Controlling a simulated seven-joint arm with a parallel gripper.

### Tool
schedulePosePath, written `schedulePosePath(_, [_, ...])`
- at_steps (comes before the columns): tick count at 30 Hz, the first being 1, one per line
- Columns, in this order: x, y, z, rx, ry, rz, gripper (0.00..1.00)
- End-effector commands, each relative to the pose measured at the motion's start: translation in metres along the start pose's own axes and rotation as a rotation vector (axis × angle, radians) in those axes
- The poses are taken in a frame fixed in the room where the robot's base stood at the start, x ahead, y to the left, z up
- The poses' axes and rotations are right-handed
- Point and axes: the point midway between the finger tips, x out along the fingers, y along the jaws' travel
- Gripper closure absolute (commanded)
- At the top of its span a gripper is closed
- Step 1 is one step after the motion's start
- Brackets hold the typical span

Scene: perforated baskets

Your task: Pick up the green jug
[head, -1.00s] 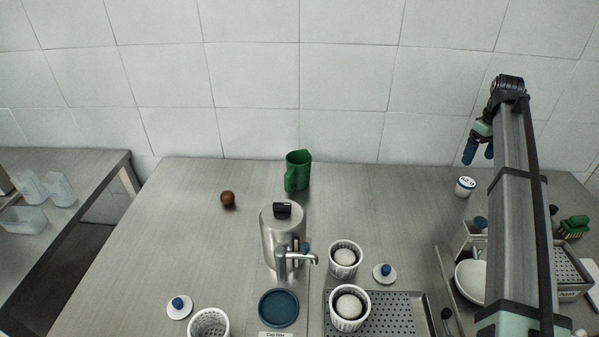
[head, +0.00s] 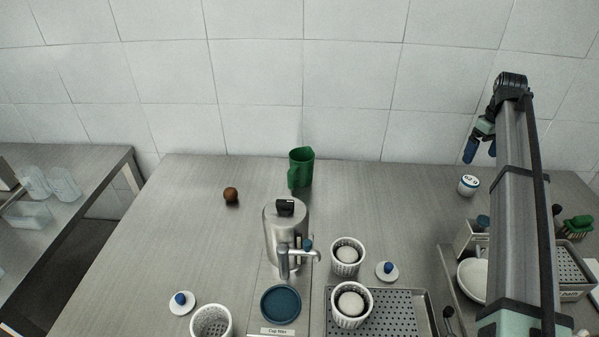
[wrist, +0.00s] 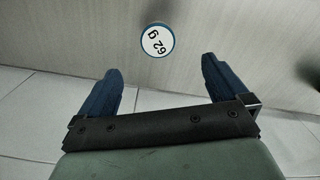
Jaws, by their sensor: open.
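The green jug (head: 301,168) stands upright at the back of the steel table, near the tiled wall, behind the metal dispenser. Its handle side faces left in the head view. My gripper (head: 479,151) is raised at the right, far from the jug, above the back right of the table. In the wrist view my gripper (wrist: 160,88) has its two blue fingers wide apart with nothing between them.
The metal dispenser with a tap (head: 284,235) stands in front of the jug. A brown ball (head: 231,195) lies to its left. White perforated baskets (head: 347,257) with white contents stand at front centre. A white jar (head: 468,185) stands near my gripper. The table between jug and jar is clear.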

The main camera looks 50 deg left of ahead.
Motion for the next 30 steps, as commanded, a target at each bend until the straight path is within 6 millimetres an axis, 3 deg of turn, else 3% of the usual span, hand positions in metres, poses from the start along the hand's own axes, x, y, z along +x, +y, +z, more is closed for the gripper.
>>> schedulePosePath(5, [-0.002, -0.041, -0.034, -0.060, 0.002, 0.001, 0.00])
schedulePosePath(9, [-0.008, -0.103, -0.076, -0.143, 0.007, 0.005, 0.00])
schedulePosePath(15, [-0.016, -0.201, -0.119, -0.264, 0.019, 0.012, 0.00])
schedulePosePath(24, [-0.029, -0.351, -0.148, -0.437, 0.045, 0.025, 0.00])
schedulePosePath(30, [-0.035, -0.421, -0.151, -0.510, 0.078, 0.040, 0.00])
